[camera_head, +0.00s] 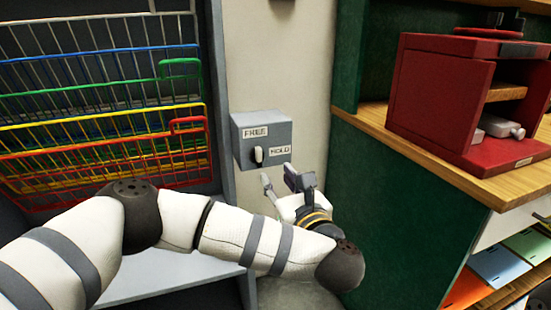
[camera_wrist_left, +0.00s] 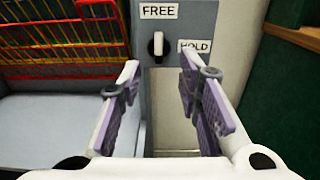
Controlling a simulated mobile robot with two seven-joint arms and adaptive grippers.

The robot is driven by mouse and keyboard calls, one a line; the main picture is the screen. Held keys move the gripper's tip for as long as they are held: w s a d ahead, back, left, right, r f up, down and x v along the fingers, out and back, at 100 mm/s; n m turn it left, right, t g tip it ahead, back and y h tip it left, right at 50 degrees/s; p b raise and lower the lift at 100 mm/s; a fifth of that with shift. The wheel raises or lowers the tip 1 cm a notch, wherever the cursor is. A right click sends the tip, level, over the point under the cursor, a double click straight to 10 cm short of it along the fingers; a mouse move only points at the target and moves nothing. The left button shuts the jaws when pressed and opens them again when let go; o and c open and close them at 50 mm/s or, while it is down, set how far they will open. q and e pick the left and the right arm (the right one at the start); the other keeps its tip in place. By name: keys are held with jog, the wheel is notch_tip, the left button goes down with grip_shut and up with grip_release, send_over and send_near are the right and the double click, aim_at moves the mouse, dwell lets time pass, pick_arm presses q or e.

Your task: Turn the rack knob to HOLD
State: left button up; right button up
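The rack knob (camera_head: 258,154) is a small white lever on a dark round base, on the front of a grey box (camera_head: 242,150) fixed to the wall. A FREE label (camera_head: 256,132) is above it and a HOLD label (camera_head: 280,149) to its right. In the left wrist view the knob (camera_wrist_left: 157,46) stands upright, its upper end toward FREE. My left gripper (camera_head: 280,182) is open and empty, just below and in front of the box. Its fingers (camera_wrist_left: 160,85) are apart on either side of the knob's line, not touching it. My right gripper is not in view.
A rack of coloured wire shelves (camera_head: 100,95) stands left of the box. A green cabinet (camera_head: 400,200) with a wooden top bearing a red open-fronted box (camera_head: 440,100) stands close on the right. Coloured cards (camera_head: 497,263) lie at lower right.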

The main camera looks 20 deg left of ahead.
aim_at(260, 155)
pick_arm(q)
jog(key=b+x, duration=0.1)
jog(key=x, duration=1)
jog(key=shift+w+a+f, duration=0.1)
jog(key=shift+a, duration=0.25)
grip_shut()
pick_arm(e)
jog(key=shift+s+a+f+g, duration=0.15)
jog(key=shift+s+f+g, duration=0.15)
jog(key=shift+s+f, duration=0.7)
